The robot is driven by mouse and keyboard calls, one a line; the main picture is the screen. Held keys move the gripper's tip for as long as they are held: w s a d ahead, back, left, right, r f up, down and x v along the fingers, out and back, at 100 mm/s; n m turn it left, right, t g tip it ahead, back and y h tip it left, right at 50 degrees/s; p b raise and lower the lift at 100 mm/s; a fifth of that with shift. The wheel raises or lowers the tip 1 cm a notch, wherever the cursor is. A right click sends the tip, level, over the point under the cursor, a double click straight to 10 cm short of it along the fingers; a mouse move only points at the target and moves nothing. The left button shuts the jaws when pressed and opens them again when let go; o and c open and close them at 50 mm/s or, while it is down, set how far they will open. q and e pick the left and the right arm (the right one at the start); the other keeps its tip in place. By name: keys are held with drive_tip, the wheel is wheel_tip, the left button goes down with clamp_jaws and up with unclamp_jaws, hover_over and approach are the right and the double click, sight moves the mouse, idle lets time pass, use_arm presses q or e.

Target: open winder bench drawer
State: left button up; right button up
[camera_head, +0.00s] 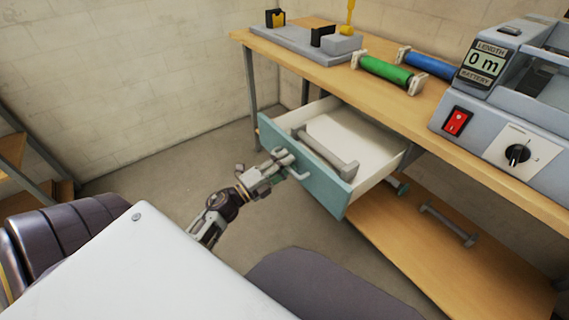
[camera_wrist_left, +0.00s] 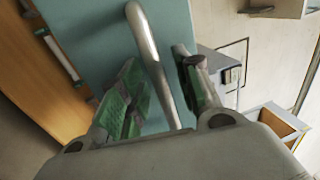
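The winder bench drawer (camera_head: 305,170) has a teal front and a pale inside, and it stands pulled well out from under the wooden bench top. Its curved metal handle (camera_head: 296,168) is on the teal front. My left gripper (camera_head: 284,164) is at this handle. In the left wrist view the handle (camera_wrist_left: 146,45) passes between the two green-padded fingers of my left gripper (camera_wrist_left: 162,92). The fingers stand apart with gaps beside the handle, so the gripper is open around it. My right gripper is in neither view.
A grey bar (camera_head: 328,151) lies in the drawer. Another grey bar (camera_head: 448,222) lies on the lower shelf (camera_head: 400,240). The bench top (camera_head: 430,112) holds a green roll (camera_head: 387,70), a blue roll (camera_head: 428,65) and a grey machine with a length display (camera_head: 484,62). Floor left of the drawer is clear.

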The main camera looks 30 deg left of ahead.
use_arm(q)
drive_tip(key=shift+s, duration=0.1)
drive_tip(key=v, duration=1.1)
drive_tip(key=shift+s, duration=0.4)
drive_tip(key=shift+w+a, duration=0.1)
drive_tip(key=shift+a, duration=0.1)
idle(0.4)
